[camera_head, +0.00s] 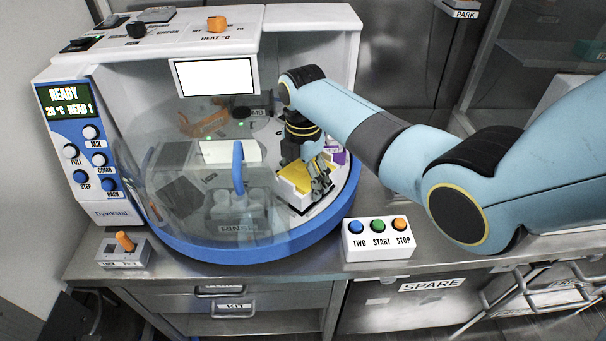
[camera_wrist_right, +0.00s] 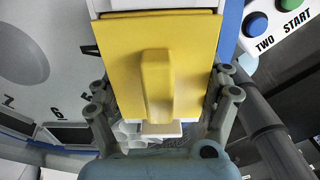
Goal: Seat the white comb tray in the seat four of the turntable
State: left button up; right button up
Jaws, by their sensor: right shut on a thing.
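My right gripper (camera_head: 317,186) reaches down into the open right side of the round machine. The yellow plate also shows in the head view (camera_head: 296,175). The turntable (camera_wrist_right: 60,85) is pale, with numbers 6 and 7 visible. Seat four cannot be made out. My left gripper is not in view.
A clear dome (camera_head: 190,190) with a blue handle (camera_head: 238,167) covers the machine's left and middle. A blue rim (camera_head: 270,247) curves around the front. A button box (camera_head: 380,240) stands close at the front right. An orange lever box (camera_head: 124,248) is at the left.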

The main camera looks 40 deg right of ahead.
jog(key=shift+p, duration=0.9)
dwell(1.4)
jog(key=shift+f+b, duration=0.8)
jog(key=shift+f, duration=0.25)
jog(key=o, duration=1.2)
notch_tip(320, 180, up, 12)
jog(key=shift+r, duration=0.1)
